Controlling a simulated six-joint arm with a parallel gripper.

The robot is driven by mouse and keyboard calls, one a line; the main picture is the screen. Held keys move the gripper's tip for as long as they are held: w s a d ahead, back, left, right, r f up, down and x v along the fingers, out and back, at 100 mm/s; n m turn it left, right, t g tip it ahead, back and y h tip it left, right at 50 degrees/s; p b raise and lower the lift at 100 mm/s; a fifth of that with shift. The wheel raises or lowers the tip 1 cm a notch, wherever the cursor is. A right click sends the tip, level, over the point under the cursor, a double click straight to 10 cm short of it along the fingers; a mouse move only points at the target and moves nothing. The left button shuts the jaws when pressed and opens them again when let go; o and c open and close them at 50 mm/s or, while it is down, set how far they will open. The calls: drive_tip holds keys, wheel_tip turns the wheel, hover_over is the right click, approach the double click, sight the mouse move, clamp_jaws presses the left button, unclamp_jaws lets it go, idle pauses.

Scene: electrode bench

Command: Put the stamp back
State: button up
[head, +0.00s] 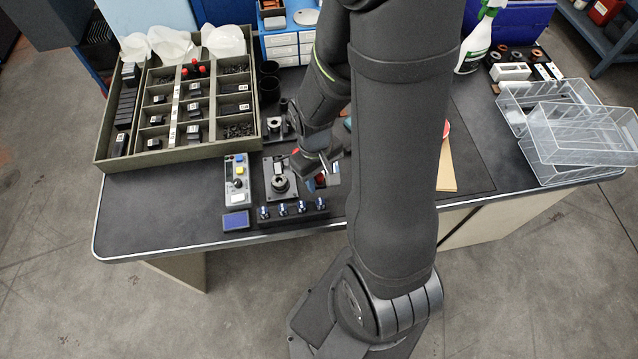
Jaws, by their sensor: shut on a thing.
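My gripper (326,174) is low over the bench, just right of a dark fixture block (281,178) with a round metal boss. It is shut on a small dark thing with a bit of red (320,181), most likely the stamp. The fingers and arm hide most of it, and I cannot tell whether it touches the bench. A holder bar (293,211) with several blue-and-silver pegs lies in front of the fixture.
A large sorting tray (105,160) with dark parts stands at left. A control box (237,180) and a blue display (236,220) sit left of the fixture. Clear bins (585,130) are at right. My arm hides the bench middle. The front left bench is clear.

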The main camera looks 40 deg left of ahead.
sight(319, 185)
drive_tip(key=shift+f, duration=2)
drive_tip(key=shift+f, duration=0.1)
drive_tip(key=o, duration=0.8)
wheel_tip(319, 185, up, 12)
drive_tip(key=a, duration=0.1)
drive_tip(key=shift+w+a, duration=0.2)
drive_tip(key=f, duration=0.4)
drive_tip(key=d+f, duration=0.1)
drive_tip(key=f, duration=0.7)
drive_tip(key=shift+s+d+f, duration=0.1)
drive_tip(key=shift+s+d, duration=0.1)
